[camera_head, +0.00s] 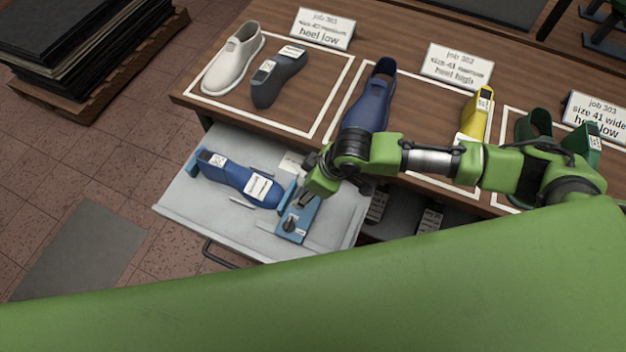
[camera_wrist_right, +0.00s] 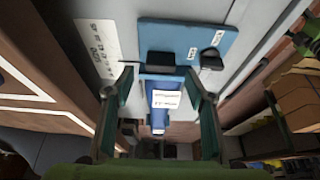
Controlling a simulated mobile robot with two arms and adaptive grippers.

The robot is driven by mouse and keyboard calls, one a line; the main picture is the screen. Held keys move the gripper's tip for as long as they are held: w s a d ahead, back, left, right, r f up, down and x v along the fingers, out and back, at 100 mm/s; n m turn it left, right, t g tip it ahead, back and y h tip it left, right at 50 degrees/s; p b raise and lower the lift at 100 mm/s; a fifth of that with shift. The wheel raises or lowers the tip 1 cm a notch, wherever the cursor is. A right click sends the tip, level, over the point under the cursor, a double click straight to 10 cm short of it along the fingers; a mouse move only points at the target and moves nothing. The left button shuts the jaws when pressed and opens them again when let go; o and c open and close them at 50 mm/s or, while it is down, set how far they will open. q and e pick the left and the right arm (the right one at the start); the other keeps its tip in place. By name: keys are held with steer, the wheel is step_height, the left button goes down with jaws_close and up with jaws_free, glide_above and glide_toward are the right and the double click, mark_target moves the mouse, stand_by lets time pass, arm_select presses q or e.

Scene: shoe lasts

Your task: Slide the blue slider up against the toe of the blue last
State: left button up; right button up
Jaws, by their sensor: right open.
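The blue last (camera_head: 235,180) lies in the open drawer with its toe to the right; it also shows in the right wrist view (camera_wrist_right: 157,119). The blue slider (camera_head: 291,226) is just right of the toe, a flat plate with a dark knob and an upright face. Whether face and toe touch, I cannot tell. The slider's plate also shows in the right wrist view (camera_wrist_right: 180,32). My right gripper (camera_head: 308,196) is open over the slider, partly hiding it. In its wrist view the spread fingers (camera_wrist_right: 160,75) flank a black block at the plate's near edge. My left gripper is not seen.
The grey drawer (camera_head: 178,207) has a blue block (camera_head: 193,162) at the last's heel and clear floor in front.

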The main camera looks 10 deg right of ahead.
steer(key=v, duration=0.7)
steer(key=shift+s+d, duration=0.1)
